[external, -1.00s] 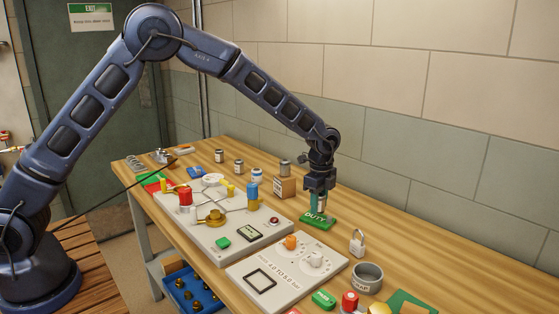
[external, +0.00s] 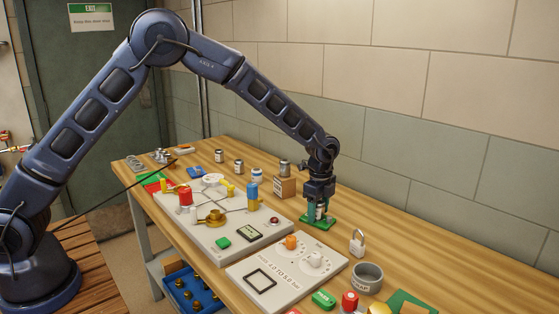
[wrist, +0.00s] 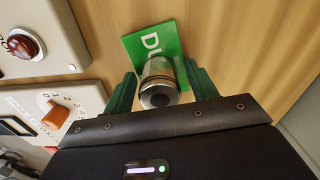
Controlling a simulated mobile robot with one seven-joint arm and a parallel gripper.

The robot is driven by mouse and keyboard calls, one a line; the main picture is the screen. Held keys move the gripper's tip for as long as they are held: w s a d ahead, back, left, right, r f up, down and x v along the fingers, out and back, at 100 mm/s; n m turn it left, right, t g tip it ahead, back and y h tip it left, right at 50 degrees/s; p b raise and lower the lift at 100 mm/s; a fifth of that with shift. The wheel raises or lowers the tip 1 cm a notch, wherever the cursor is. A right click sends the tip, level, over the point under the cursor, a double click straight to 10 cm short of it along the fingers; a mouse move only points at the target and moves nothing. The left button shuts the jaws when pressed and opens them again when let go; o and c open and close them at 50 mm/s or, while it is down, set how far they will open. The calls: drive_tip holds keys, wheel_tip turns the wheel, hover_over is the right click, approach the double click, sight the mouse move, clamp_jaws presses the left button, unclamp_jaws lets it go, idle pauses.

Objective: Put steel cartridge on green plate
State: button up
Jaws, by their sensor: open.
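The steel cartridge (wrist: 158,82) is a short metal cylinder with a dark band. In the wrist view it stands on the green plate (wrist: 166,34), whose white lettering is partly covered by it. My gripper (wrist: 158,90) is open, with one green finger on each side of the cartridge and a gap visible on both sides. In the external view my gripper (external: 318,216) is low over the green plate (external: 305,220), right of the panel, and its fingers partly hide the cartridge.
A padlock (external: 357,242) and a round grey cup (external: 367,276) are nearer the front. The valve panel (external: 220,240) lies to the left. Bare table lies to the right.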

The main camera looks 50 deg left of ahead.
wheel_tip(320, 180, up, 12)
drive_tip(key=shift+a+r, duration=0.1)
drive_tip(key=shift+r, duration=0.1)
drive_tip(key=s+a+r+n+t, duration=0.1)
drive_tip(key=s+a+r+n, duration=0.3)
drive_tip(key=s+a+r, duration=0.55)
drive_tip(key=s+a+r+n+t, duration=0.1)
drive_tip(key=s+a+r+n, duration=0.3)
drive_tip(key=s+a+r, duration=0.55)
drive_tip(key=s+a+n+t, duration=0.1)
drive_tip(key=s+a+n, duration=0.1)
drive_tip(key=s, duration=0.8)
drive_tip(key=s+a+f+n, duration=0.1)
drive_tip(key=s+a+n, duration=0.1)
drive_tip(key=s, duration=0.9)
drive_tip(key=s+a+n+t, duration=0.1)
drive_tip(key=s+a+n, duration=0.2)
drive_tip(key=s, duration=0.7)
drive_tip(key=shift+s+f+n+t, duration=0.3)
drive_tip(key=shift+n, duration=0.3)
